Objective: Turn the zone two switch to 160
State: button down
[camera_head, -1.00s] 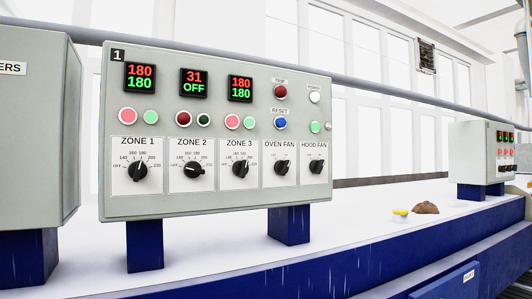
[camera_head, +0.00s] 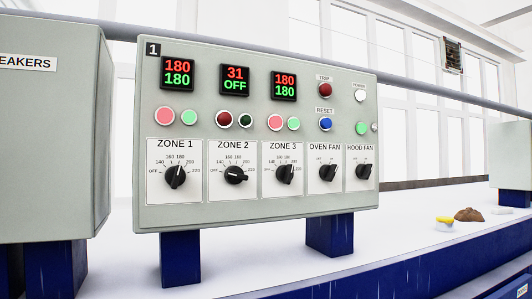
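The grey control panel (camera_head: 340,205) marked 1 stands on blue legs in the middle of the head view. Its zone two switch (camera_head: 234,175) is a black rotary knob below the ZONE 2 label, on a white dial plate with printed numbers. The zone two display (camera_head: 235,79) reads 31 in red and OFF in green. The zone one knob (camera_head: 175,176) is to its left and the zone three knob (camera_head: 285,173) to its right. Both of their displays read 180 over 180. My gripper is not in view.
A grey breaker box (camera_head: 50,140) stands close at the left. The oven fan knob (camera_head: 327,172) and hood fan knob (camera_head: 364,171) are on the panel's right. A yellow item (camera_head: 444,222) and a brown lump (camera_head: 468,214) lie on the white surface at the right.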

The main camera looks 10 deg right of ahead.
aim_at(234, 175)
jog(key=k, duration=1.25)
jog(key=u, duration=0.8)
jog(key=i, duration=1.35)
jog(key=z, duration=0.3)
